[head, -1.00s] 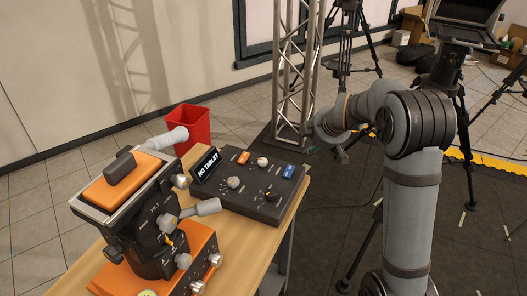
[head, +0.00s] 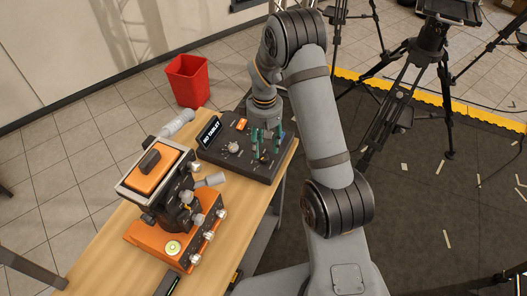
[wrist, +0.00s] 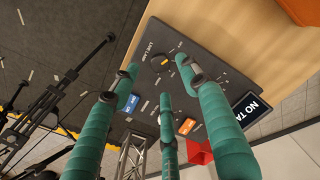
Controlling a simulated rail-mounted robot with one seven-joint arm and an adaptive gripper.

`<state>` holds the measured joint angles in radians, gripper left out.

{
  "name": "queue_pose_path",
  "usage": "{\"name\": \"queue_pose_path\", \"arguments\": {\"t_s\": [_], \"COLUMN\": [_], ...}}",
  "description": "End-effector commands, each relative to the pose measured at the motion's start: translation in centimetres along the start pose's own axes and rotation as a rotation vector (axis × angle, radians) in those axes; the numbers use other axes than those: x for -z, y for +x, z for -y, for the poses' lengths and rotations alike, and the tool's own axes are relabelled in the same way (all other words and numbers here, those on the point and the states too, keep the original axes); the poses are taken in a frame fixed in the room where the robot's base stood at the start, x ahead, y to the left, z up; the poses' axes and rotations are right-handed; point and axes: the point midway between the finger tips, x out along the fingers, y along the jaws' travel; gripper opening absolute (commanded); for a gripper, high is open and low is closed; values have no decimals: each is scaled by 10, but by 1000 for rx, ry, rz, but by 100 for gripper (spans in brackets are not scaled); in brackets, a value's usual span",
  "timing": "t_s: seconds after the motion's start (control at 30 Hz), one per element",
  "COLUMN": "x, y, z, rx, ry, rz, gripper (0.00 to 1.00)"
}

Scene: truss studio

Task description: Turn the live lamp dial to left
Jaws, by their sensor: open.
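The control box (head: 217,155) is a dark slanted panel on the wooden table. The live lamp dial (wrist: 184,61) is a dark knob with a yellow pointer, next to "LIVE LAMP" lettering in the wrist view. In the head view the dial (head: 264,158) is partly hidden by my fingers. My gripper (head: 264,136) has several teal fingers and points down over the right part of the box. In the wrist view its fingers (wrist: 163,82) are spread apart with nothing between them. The dial lies beyond the fingertips; I cannot tell whether any finger touches it.
The box also carries an orange switch (head: 241,124), a blue switch (wrist: 129,103), a pale knob (head: 233,147) and a "NO TABLET" sign (head: 210,132). An orange and black device (head: 160,172) stands left of it. A red bin (head: 188,80) is behind the table.

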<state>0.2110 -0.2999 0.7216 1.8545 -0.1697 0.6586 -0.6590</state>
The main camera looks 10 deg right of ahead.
Motion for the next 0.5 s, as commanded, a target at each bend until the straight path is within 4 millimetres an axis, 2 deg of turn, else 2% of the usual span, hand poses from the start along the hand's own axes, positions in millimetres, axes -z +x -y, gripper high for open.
{"name": "queue_pose_path", "arguments": {"t_s": [0.1, 0.23, 0.5], "x": [-1, -1, 0], "y": [21, 38, 52], "z": [0, 0, 0], "rx": [2, 1, -1], "ry": [-2, 0, -1], "rz": [4, 2, -2], "gripper": [45, 45, 45]}}
